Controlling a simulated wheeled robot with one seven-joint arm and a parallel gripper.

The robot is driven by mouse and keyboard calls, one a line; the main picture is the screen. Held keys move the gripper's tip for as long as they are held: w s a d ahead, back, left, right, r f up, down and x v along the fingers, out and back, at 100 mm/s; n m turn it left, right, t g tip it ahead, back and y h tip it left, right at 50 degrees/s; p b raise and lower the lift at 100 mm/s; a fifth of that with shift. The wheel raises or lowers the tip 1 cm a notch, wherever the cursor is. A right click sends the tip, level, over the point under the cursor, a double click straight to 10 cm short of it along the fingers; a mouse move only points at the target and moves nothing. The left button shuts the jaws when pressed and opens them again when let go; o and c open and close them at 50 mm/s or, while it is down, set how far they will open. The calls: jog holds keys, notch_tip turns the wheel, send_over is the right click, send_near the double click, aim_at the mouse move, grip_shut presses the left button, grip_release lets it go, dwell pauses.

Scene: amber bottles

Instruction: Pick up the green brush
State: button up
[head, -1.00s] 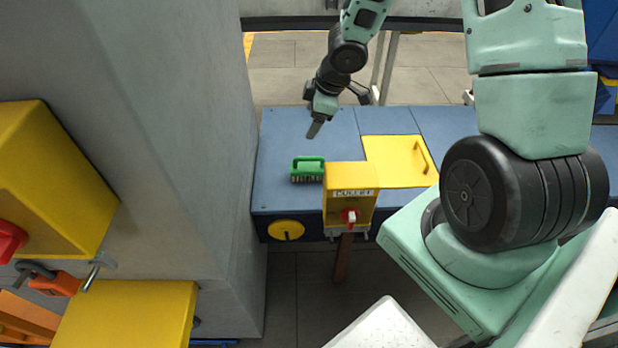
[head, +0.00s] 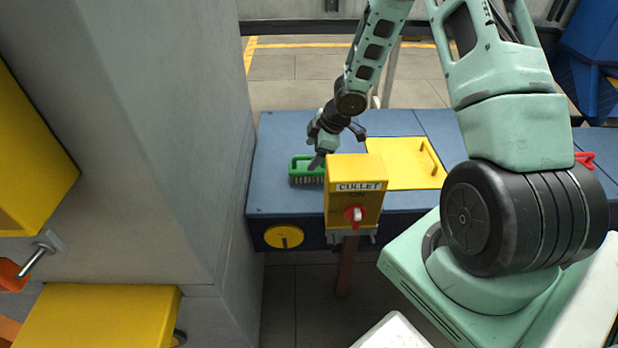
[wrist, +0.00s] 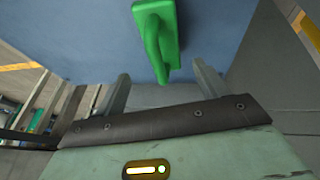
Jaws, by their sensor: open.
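The green brush (head: 300,171) lies on the blue bench top, bristles down, left of the yellow control box. Its green handle (wrist: 157,40) also shows in the wrist view, at the top centre, beyond the fingertips. My gripper (head: 318,163) is at the right end of the brush in the head view and partly covers it. In the wrist view my gripper (wrist: 160,84) is open, its two fingers spread to either side of the handle's line with nothing between them. I cannot tell whether a finger touches the brush.
The blue bench (head: 285,135) has clear room behind and left of the brush. A yellow control box (head: 352,205) labelled "CULLET", with a red switch, stands in front. A yellow hatch (head: 395,170) with a handle lies to the right. A grey pillar (head: 165,130) rises at the left.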

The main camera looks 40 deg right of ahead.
aim_at(304, 167)
jog(key=shift+s+b+x, duration=0.2)
jog(key=shift+b+x, duration=0.8)
jog(key=shift+x, duration=0.45)
jog(key=shift+s+b+x, duration=0.15)
jog(key=shift+b+x, duration=0.8)
jog(key=shift+x, duration=0.45)
jog(key=c, duration=1.2)
